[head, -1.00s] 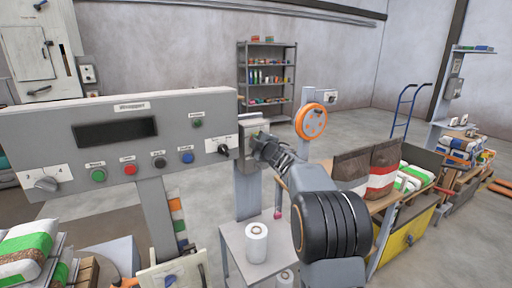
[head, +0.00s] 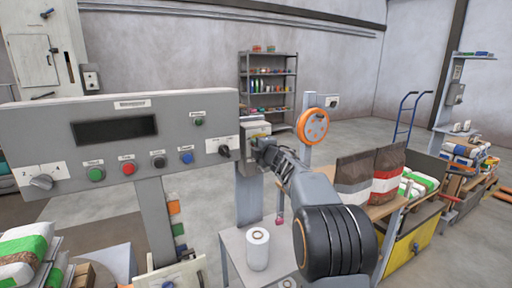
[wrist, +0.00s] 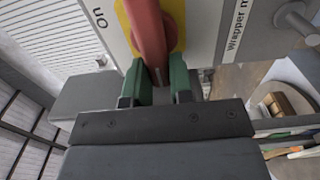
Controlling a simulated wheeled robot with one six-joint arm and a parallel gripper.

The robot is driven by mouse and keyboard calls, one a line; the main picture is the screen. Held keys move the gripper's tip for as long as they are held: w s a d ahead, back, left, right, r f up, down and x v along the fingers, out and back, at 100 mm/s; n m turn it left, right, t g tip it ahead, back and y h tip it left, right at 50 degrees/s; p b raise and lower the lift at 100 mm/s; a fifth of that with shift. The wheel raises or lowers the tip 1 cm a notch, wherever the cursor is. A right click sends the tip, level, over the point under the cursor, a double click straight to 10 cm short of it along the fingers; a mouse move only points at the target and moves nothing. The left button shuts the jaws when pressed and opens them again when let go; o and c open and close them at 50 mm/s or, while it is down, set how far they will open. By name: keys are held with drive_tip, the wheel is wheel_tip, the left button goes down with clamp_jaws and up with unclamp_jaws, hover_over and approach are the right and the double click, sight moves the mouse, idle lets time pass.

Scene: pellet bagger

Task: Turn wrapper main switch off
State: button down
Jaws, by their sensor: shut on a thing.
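The wrapper main switch has a red handle (wrist: 148,30) on a yellow plate (wrist: 179,32), mounted on a light grey box, in the wrist view. An "ON" marking and a "Wrapper m..." label (wrist: 237,24) flank it. My gripper (wrist: 160,80) has green fingers closed on both sides of the red handle. In the head view my gripper (head: 264,148) reaches the switch box (head: 255,130) at the right end of the wrapper panel (head: 110,145); it hides most of the handle there.
The panel carries a dark display (head: 115,130), several push buttons and a rotary knob (head: 41,182). Below my arm stands a small table with a white roll (head: 258,248). Bags (head: 388,175) stand on a bench to the right. An orange disc (head: 313,126) is behind.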

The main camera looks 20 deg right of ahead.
drive_tip(key=shift+d, duration=0.1)
drive_tip(key=c, duration=1.2)
unclamp_jaws()
drive_tip(key=shift+d, duration=0.1)
drive_tip(key=shift+o, duration=1)
drive_tip(key=s+d, duration=0.1)
drive_tip(key=s, duration=1.2)
drive_tip(key=shift+s+d+b, duration=0.15)
drive_tip(key=shift+s+b, duration=0.15)
drive_tip(key=shift+b, duration=0.15)
